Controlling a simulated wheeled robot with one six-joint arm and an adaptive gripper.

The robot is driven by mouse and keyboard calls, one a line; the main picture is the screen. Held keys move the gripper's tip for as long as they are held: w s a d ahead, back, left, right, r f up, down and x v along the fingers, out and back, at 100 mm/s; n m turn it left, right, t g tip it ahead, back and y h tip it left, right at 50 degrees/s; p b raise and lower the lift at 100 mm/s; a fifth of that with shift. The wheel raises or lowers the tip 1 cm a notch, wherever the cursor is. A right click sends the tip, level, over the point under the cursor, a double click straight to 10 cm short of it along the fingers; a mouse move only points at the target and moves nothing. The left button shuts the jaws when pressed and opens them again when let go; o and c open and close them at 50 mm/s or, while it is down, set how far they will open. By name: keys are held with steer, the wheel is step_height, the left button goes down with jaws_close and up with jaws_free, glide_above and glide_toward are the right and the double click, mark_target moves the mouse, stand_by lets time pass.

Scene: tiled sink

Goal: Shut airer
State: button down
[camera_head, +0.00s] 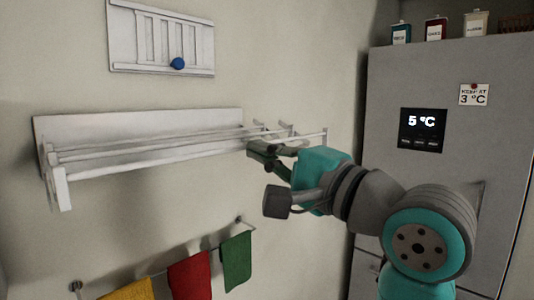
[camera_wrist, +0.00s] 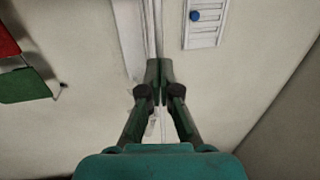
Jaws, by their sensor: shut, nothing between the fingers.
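The white airer (camera_head: 140,133) is on the left wall in the head view, with its rails standing out from a long back board. Its front bar and left end arm (camera_head: 60,188) show clearly; part of its right end is behind my gripper. My gripper (camera_head: 255,150) is shut and empty, at the front rails near the airer's right end. In the wrist view the shut fingertips of my gripper (camera_wrist: 157,66) overlap the white rails of the airer (camera_wrist: 133,40). I cannot tell whether they touch.
A slatted white panel (camera_head: 150,38) with a blue knob (camera_head: 178,63) is on the wall above. Red (camera_head: 190,280), green (camera_head: 236,260) and yellow (camera_head: 128,290) towels hang on a rail below. A grey fridge (camera_head: 390,90) stands right, canisters on top.

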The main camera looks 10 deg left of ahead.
mark_target(217, 140)
steer(key=x, duration=0.3)
steer(key=f+x, duration=0.1)
steer(key=x, duration=0.4)
steer(key=shift+w+a+f, duration=0.35)
steer(key=shift+a, duration=0.05)
